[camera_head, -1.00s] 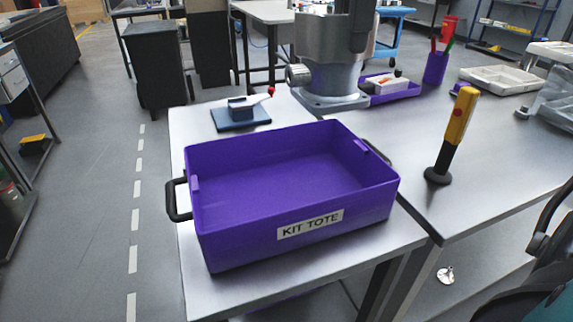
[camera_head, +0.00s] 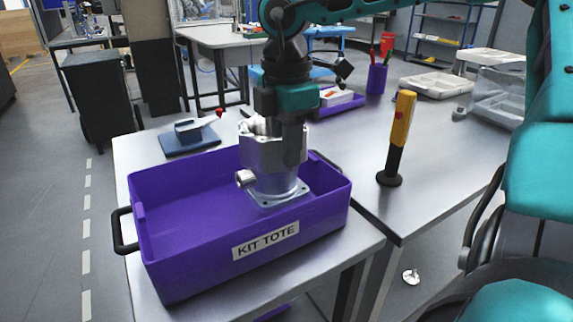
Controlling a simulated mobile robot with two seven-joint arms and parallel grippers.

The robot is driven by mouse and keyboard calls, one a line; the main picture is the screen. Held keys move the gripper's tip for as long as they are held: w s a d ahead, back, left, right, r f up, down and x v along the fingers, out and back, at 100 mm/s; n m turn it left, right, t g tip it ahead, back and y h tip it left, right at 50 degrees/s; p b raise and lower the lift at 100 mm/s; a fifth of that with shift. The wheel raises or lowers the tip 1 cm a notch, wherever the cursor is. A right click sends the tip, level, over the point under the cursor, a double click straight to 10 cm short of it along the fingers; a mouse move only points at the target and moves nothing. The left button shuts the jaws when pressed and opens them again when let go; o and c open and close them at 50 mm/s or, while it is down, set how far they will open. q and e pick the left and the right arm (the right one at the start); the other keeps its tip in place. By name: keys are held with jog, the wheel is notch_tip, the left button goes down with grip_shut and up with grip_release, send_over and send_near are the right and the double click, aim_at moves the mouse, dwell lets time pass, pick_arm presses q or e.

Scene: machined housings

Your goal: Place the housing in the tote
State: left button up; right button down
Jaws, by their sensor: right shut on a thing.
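The housing (camera_head: 272,158) is a silver-grey machined casting with a square flange at its base and a round side port. It is upright, over or inside the right part of the purple tote (camera_head: 188,270). Its flange shows just behind the tote's front rim; I cannot tell whether it touches the tote floor. The tote, labelled "KIT TOTE", is otherwise empty and stands on the metal table. My right gripper (camera_head: 280,125) points down and is shut on the housing's upper part; its fingertips are partly hidden. My left gripper is not in view.
A blue fixture with a red-knobbed lever (camera_head: 190,135) sits behind the tote. A yellow-and-black handled tool (camera_head: 398,135) stands upright to its right. A purple tray (camera_head: 340,104), purple cup (camera_head: 376,79) and clear bin (camera_head: 497,95) lie farther back.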

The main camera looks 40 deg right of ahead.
aim_at(287, 171)
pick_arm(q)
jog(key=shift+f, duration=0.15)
pick_arm(e)
jog(key=shift+f, duration=1.75)
jog(key=shift+f+b, duration=0.5)
jog(key=shift+b, duration=0.35)
jog(key=shift+f+b, duration=0.15)
jog(key=shift+b, duration=0.15)
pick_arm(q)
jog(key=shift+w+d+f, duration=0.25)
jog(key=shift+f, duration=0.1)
pick_arm(e)
jog(key=c, duration=0.9)
grip_release()
jog(key=shift+c, duration=0.2)
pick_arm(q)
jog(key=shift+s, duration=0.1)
